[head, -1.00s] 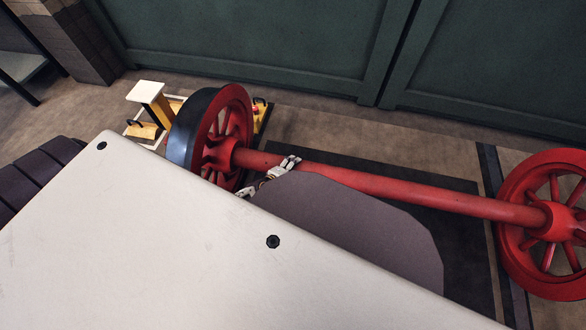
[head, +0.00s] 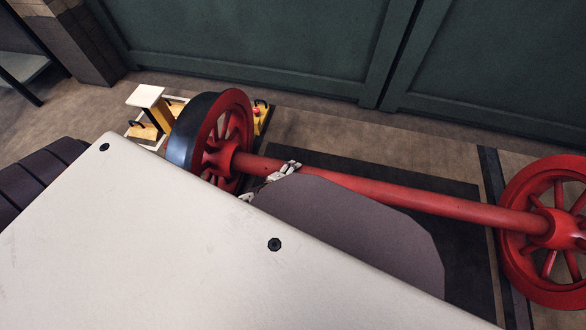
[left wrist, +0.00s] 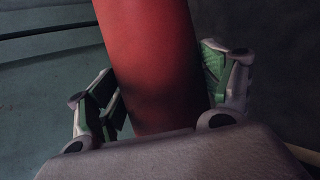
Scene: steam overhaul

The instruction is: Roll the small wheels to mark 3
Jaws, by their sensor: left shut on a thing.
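The small wheels are a red spoked wheelset. Its left wheel (head: 219,135) has a dark rim, its right wheel (head: 525,245) is partly cut off by the picture edge, and a red axle (head: 405,196) joins them. My left gripper (head: 285,170) is on the axle just right of the left wheel. In the left wrist view its fingers (left wrist: 162,95) lie on both sides of the axle (left wrist: 155,60), shut on it. My right gripper is not in view. No mark number is readable.
A yellow stand with a white top (head: 147,96) is close behind the left wheel, with yellow handled parts (head: 260,112) beside it. Dark green panels (head: 250,40) close off the back. A dark strip (head: 462,262) lies on the floor beneath the axle. My pale body covers the lower left.

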